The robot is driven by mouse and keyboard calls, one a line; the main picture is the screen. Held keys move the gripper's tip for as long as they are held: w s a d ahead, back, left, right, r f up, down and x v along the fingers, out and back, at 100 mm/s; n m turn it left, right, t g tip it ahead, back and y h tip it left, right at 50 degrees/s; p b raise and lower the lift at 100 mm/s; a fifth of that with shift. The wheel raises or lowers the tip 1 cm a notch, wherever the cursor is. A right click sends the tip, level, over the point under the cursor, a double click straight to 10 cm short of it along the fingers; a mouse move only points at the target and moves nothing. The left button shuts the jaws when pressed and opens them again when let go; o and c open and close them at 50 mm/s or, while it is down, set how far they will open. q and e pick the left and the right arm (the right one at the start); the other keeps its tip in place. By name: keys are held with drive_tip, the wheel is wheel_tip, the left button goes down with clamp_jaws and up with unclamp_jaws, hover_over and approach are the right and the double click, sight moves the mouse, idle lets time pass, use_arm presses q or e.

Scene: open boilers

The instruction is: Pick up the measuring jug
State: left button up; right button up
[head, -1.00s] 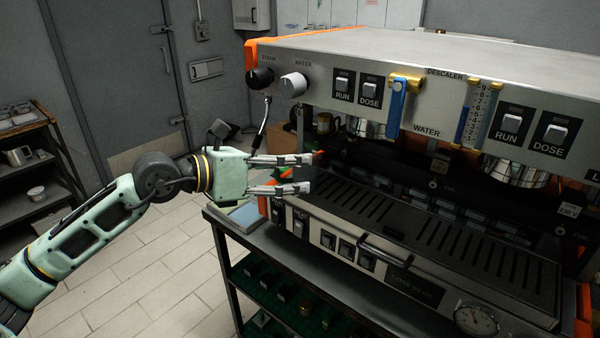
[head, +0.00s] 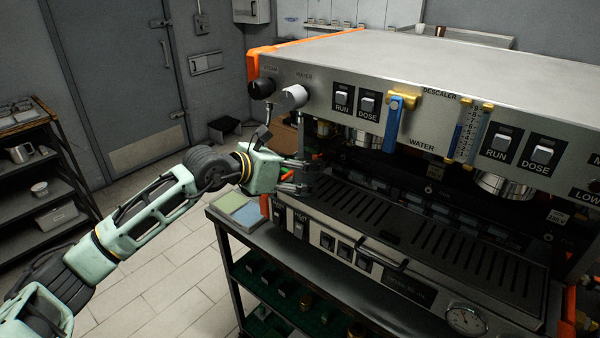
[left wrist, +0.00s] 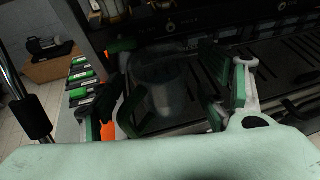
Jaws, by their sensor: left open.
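In the left wrist view, a dim, see-through jug-like vessel (left wrist: 170,96) stands upright at the drip tray, between the two fingers of my left gripper; I take it as the measuring jug. A dark green curved part beside it looks like its handle. Its outline is dark and blurred. My left gripper (head: 306,177) is open at the left end of the coffee machine, under the water knob. No contact between fingers and jug is clear. In the head view I cannot make out the jug there. My right gripper is not in view.
The coffee machine (head: 400,75) overhangs the slotted drip tray (head: 430,235), leaving a low gap. A steam wand hangs close to my left wrist. Green and blue pads (head: 240,207) lie on the counter's left end. A shelf (head: 40,185) at left holds a metal pitcher (head: 20,152).

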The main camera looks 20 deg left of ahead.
use_arm(q)
drive_tip(key=shift+x, duration=1)
drive_tip(key=shift+s+a+r, duration=0.1)
drive_tip(key=shift+s, duration=0.1)
drive_tip(key=shift+c, duration=1.4)
drive_tip(key=c, duration=0.9)
